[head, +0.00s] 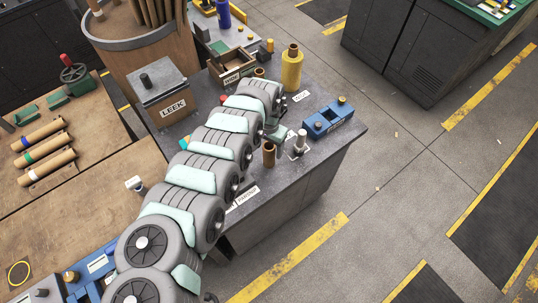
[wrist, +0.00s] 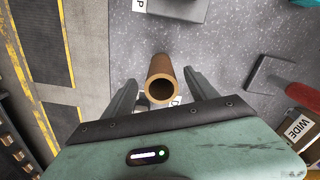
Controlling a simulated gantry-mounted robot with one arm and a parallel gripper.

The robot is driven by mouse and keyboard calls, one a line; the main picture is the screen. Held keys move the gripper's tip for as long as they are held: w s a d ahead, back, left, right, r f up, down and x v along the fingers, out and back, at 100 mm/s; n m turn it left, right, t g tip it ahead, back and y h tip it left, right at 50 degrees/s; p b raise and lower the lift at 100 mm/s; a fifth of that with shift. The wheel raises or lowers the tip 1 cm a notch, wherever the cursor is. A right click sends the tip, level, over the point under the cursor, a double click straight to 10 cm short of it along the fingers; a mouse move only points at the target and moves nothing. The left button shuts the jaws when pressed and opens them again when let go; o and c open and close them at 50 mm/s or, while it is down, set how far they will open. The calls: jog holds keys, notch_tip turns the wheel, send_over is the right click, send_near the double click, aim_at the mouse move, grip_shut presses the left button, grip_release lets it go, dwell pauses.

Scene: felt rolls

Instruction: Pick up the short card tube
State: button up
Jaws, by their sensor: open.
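A brown card tube (wrist: 158,68) stands between my gripper's fingers in the wrist view, its hollow open end facing the camera. In the head view a short brown tube (head: 269,155) stands upright on the grey bench (head: 300,182), just below the end of my arm. My gripper (wrist: 160,80) is open, with one finger on each side of the tube. A gap shows at the right finger; contact on the left is hard to tell. In the head view my fingers are mostly hidden by the arm.
A silver post (head: 300,143) stands close to the tube's right. A red-handled tool (wrist: 290,92) and a box marked WIDE (wrist: 302,132) lie right in the wrist view.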

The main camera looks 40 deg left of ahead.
notch_tip(320, 180, down, 5)
jog(key=shift+w+f+b, duration=0.1)
jog(key=shift+w+b, duration=0.05)
jog(key=shift+b, duration=0.45)
jog(key=shift+f, duration=0.4)
jog(key=shift+a, duration=0.1)
jog(key=shift+r, duration=0.1)
jog(key=shift+c, duration=0.5)
grip_shut()
